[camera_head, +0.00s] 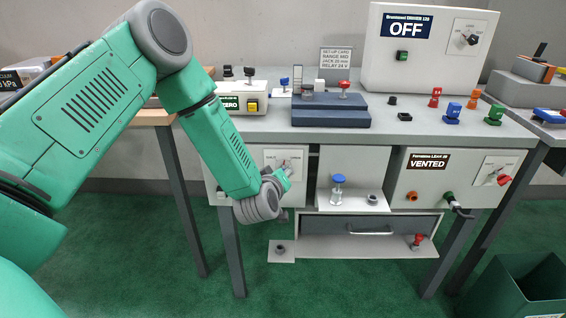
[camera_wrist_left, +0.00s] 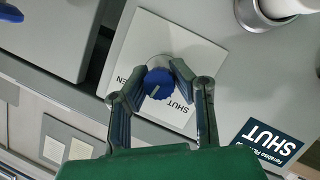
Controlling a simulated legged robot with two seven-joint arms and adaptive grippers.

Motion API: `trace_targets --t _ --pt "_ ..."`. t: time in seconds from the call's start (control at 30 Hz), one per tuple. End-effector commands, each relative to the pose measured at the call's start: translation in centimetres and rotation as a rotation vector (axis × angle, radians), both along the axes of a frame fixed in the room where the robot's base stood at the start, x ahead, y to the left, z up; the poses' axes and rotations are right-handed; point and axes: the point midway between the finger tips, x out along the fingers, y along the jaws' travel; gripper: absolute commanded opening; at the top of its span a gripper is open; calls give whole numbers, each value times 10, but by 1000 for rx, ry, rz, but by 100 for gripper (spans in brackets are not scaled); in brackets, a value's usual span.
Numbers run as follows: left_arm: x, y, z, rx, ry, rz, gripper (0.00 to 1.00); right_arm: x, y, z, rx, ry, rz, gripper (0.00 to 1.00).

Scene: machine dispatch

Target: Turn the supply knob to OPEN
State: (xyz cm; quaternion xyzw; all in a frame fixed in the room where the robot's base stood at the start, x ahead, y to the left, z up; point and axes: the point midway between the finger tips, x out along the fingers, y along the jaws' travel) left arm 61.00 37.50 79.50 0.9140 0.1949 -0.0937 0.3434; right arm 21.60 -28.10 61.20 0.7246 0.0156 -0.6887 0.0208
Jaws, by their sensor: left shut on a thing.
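The blue supply knob (camera_wrist_left: 158,82) sits on a white plate (camera_wrist_left: 205,60) in the left wrist view. The plate carries the word SHUT to the lower right of the knob and letters ending in EN to its left. A pale mark shows on the knob's lower edge. A dark blue sign (camera_wrist_left: 268,141) nearby reads SHUT. My left gripper (camera_wrist_left: 160,76) is shut on the knob, one finger on each side. In the head view my left gripper (camera_head: 281,185) is at the front panel (camera_head: 256,157) under the bench, hiding the knob there. My right gripper is not in view.
To the right stand a blue-topped valve (camera_head: 338,186) on a shelf and a panel (camera_head: 420,180) marked VENTED. Below is a drawer (camera_head: 370,228) with a handle. The bench top (camera_head: 395,128) above holds several coloured knobs and a cabinet (camera_head: 425,60) marked OFF.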

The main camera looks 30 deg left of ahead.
Motion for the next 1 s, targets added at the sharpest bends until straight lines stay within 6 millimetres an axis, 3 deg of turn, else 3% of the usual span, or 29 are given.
trace_targets --t 0.1,0.4,1.0 --pt "-4 -3 -2 94 79 -8 0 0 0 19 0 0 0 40" --pt "-5 -3 -4 318 215 -8 0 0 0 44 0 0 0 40" --pt "-6 -2 -7 539 353 -8 0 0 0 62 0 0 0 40"
